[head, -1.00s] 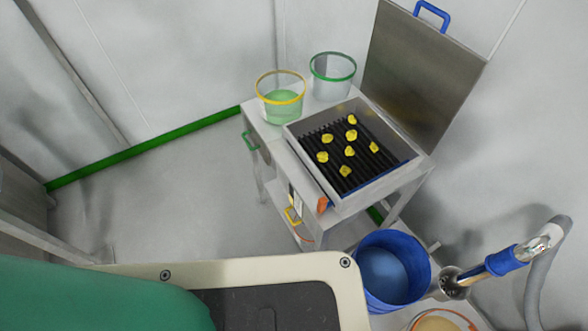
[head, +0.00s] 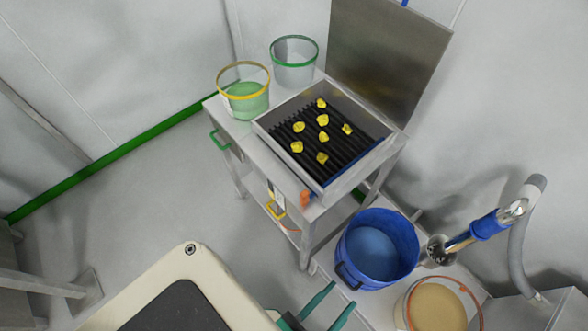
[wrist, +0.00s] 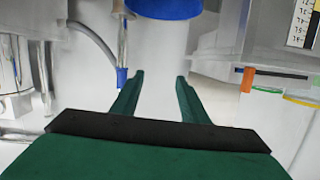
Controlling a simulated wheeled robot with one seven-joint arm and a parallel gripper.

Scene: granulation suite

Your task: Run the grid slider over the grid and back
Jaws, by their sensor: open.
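The grid (head: 345,150) is a set of dark parallel bars in an open steel box (head: 262,131) on a cart, with several yellow lumps on it. A blue strip (head: 357,160) runs along the box's right side. An orange tab (head: 305,198) sticks out at the cart's near end. I cannot tell which part is the grid slider. My gripper (head: 325,306) shows two green fingers at the bottom edge, below and apart from the cart. In the wrist view my gripper (wrist: 158,83) is open and empty. An orange piece (wrist: 247,80) is to its right there.
A yellow-rimmed bucket (head: 246,101) and a green-rimmed one (head: 294,75) stand behind the box. Its lid (head: 385,60) is raised. A blue bucket (head: 375,250), a metal pipe (head: 480,230) and an orange-rimmed bucket (head: 437,305) are near right. Floor is free left of the cart.

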